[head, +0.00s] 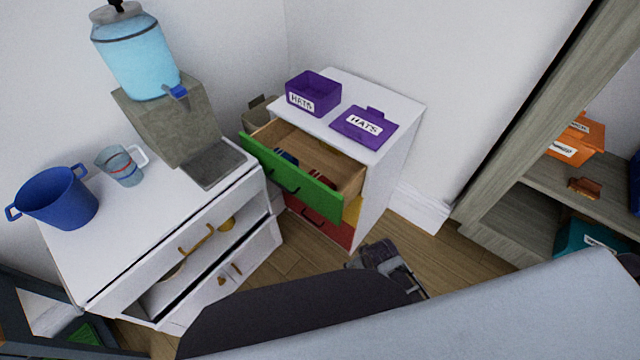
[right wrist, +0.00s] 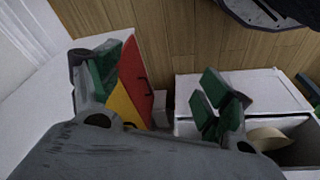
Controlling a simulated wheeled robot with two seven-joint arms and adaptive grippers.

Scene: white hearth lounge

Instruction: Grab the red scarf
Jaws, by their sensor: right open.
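A small red cloth-like item (head: 322,178), possibly the red scarf, lies in the open top drawer with the green front (head: 290,177). It is partly hidden by the drawer's front, and a dark blue item (head: 286,157) lies to its left. My right gripper (head: 385,258) is low, beside the front right of the chest of drawers and below the open drawer. In the right wrist view my right gripper (right wrist: 160,88) is open, its green-padded fingers apart with nothing between them. My left gripper is not in view.
A purple HATS box (head: 314,92) and a purple HATS lid (head: 364,125) sit on the white chest. A white cabinet (head: 130,215) with a blue pot (head: 57,198), cup and water dispenser stands left. Wooden shelves (head: 500,215) stand right. Bare floor shows between.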

